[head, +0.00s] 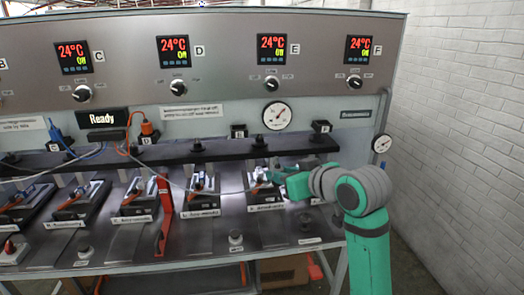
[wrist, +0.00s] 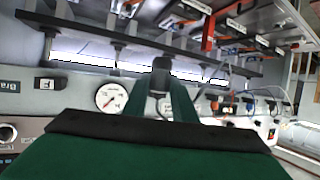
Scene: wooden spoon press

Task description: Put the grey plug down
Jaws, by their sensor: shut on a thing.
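My green gripper (head: 283,178) reaches in from the right in the head view, over the sloped steel bench near the station under panel F. In the wrist view my gripper (wrist: 163,98) points up the picture and is shut on the grey plug (wrist: 161,76), a small dark grey block between the fingertips. The plug is hard to make out in the head view, where the gripper and the fittings behind it blend together. Whether the plug touches anything below it cannot be told.
A long black rail (head: 225,150) runs behind the stations. A red lever (head: 164,215) stands between stations. Orange (head: 147,128) and blue (head: 55,132) plugs with cables sit at the left. A gauge (head: 277,115) is above the rail. Bare steel lies in front.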

